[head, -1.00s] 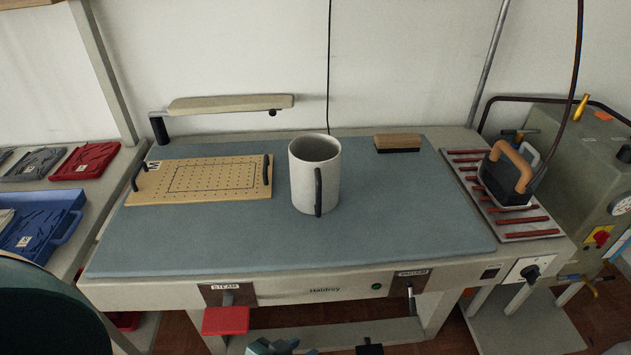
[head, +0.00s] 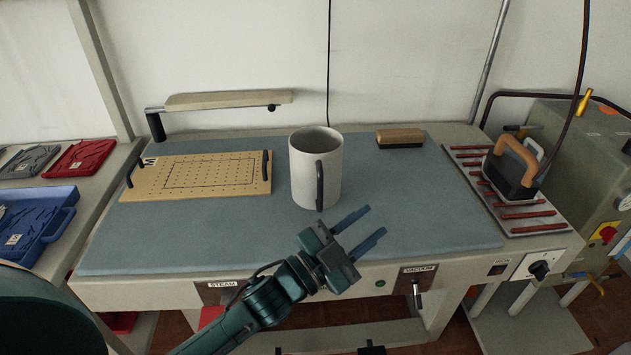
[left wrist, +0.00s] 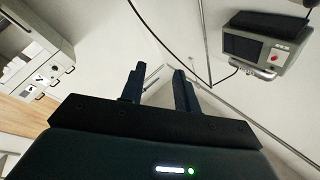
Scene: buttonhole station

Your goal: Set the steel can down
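A light grey, mug-shaped can (head: 304,172) with a dark upright handle stands upright on the blue-grey pad (head: 420,215) of the ironing table, near its middle. My left gripper (head: 368,226) is just in front of the can and to its right, over the pad's front part. Its two dark fingers are apart, with nothing between them, and do not touch the can. In the left wrist view the open fingers (left wrist: 157,85) show against wall and ceiling, with no can in sight. My right gripper is not in view.
A perforated wooden board (head: 205,175) with dark handles lies on the left of the pad. A wooden-backed brush (head: 400,137) lies at the back right. An iron (head: 512,168) rests on a red-barred stand (head: 535,215) at right. The pad's right front is clear.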

